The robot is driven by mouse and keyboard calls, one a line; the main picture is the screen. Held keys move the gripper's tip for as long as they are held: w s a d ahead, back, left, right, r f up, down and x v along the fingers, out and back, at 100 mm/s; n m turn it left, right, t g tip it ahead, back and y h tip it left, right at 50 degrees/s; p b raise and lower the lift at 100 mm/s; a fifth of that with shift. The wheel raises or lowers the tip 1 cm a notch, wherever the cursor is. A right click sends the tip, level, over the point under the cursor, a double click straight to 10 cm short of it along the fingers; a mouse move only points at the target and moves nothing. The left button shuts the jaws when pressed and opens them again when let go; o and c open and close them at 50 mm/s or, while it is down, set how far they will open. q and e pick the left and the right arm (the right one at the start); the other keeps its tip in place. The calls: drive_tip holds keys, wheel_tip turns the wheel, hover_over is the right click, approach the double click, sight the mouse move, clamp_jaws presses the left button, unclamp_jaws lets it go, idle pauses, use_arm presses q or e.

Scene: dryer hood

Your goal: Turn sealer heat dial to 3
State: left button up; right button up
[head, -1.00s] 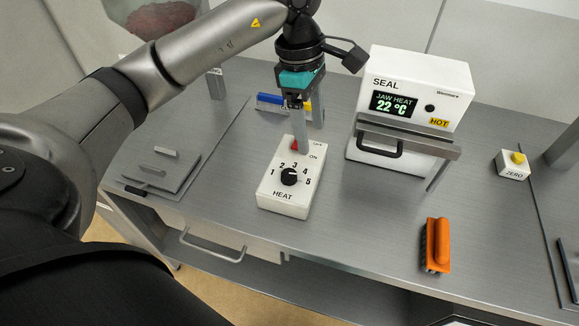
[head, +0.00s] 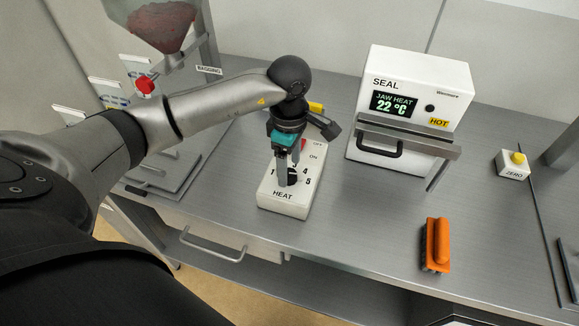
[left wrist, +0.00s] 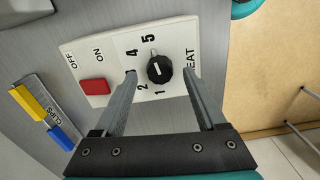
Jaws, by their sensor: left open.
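The white heat control box (head: 285,208) stands on the steel bench, with its black heat dial (head: 292,176) partly hidden by my left gripper. My left gripper (head: 290,174) is open and points down at the dial. In the left wrist view the dial (left wrist: 160,69) lies between the two spread fingertips (left wrist: 160,73), with a gap on each side. One finger covers the 3 on the scale; 1, 2, 4 and 5 show. A white mark shows on the dial, but I cannot tell for sure which number it points to. My right gripper is not in view.
A red ON/OFF switch (left wrist: 95,86) sits on the same box beside the dial. The white sealer (head: 415,90) reads 22 °C behind right. An orange-handled brush (head: 436,245) and a ZERO button box (head: 513,165) stand to the right. Yellow and blue clips (left wrist: 42,116) lie behind.

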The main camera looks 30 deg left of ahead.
use_arm(q)
drive_tip(key=shift+f, duration=0.75)
drive_tip(key=shift+c, duration=0.3)
clamp_jaws()
